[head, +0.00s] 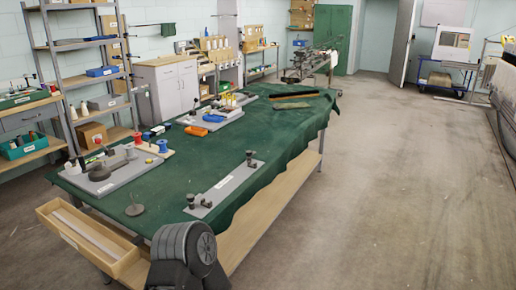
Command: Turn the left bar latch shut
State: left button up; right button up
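A long grey plate (228,188) lies on the green-covered table with a small white label on it. A small dark fitting (190,201) stands at its near left end and another dark fitting (249,158) at its far right end. They look like the bar latches, but they are too small to tell whether either is turned open or shut. Neither of my grippers shows. A dark rounded part, apparently a link of my arm, rises at the bottom, just in front of the table's near edge.
The green table (185,185) also holds a grey board (101,182) with spools at the left and another parts board (203,130) farther back. An open wooden drawer (88,238) juts out at the front. Floor is clear at right.

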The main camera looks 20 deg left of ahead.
aim_at(249, 153)
jog(key=i+u, duration=0.1)
jog(key=i, duration=0.6)
jog(key=i+u, duration=0.1)
jog(key=i, duration=0.65)
jog(key=i+l+u, duration=0.15)
jog(key=i, duration=0.55)
jog(key=i+j, duration=0.2)
jog(key=i, duration=0.15)
